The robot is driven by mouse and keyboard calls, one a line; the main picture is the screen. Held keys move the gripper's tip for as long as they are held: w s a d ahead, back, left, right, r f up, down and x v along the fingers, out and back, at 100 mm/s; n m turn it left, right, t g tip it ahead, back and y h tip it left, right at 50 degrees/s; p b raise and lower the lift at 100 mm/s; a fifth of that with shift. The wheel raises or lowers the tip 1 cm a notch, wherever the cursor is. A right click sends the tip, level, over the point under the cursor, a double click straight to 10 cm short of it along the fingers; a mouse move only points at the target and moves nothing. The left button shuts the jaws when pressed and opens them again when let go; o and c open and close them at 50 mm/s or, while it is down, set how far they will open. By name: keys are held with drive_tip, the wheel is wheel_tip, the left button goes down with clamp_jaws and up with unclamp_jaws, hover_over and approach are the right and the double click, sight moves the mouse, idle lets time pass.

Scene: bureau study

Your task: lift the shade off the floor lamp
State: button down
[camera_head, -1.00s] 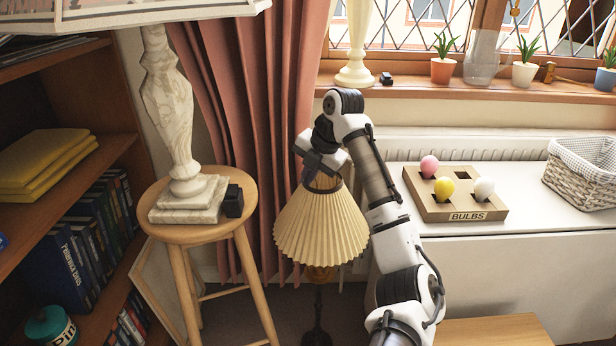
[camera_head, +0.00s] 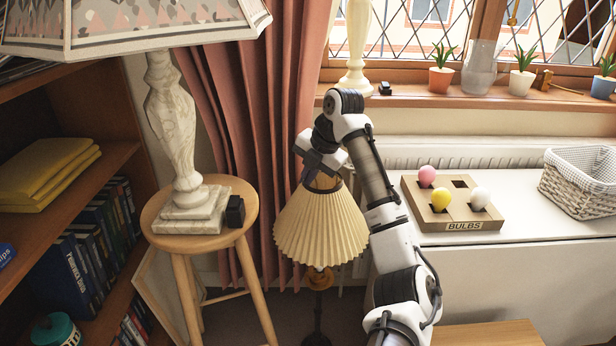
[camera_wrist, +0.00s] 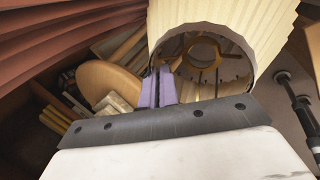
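The floor lamp's pleated cream shade (camera_head: 322,228) hangs upright below my gripper (camera_head: 320,178) in the head view. The lamp's brass fitting (camera_head: 318,279) shows under the shade's lower rim, above the dark pole (camera_head: 318,315). In the wrist view, the two purple fingers of my gripper (camera_wrist: 158,90) are close together at the shade's near rim (camera_wrist: 185,30), pinching it. Through the shade's opening a brass ring (camera_wrist: 205,52) shows. Whether the shade still touches the lamp inside is hidden.
A round wooden stool (camera_head: 160,240) with a marble table lamp (camera_head: 172,130) stands close on the left, before the red curtain (camera_head: 255,120). A bulb box (camera_head: 465,215) and wicker basket (camera_head: 575,190) sit on the white surface at right. Potted plants line the windowsill.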

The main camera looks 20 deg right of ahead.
drive_tip(key=shift+r+p, duration=2.35)
drive_tip(key=shift+r, duration=0.25)
drive_tip(key=shift+r, duration=0.2)
drive_tip(key=shift+r+p, duration=1.7)
drive_tip(key=shift+p, duration=0.15)
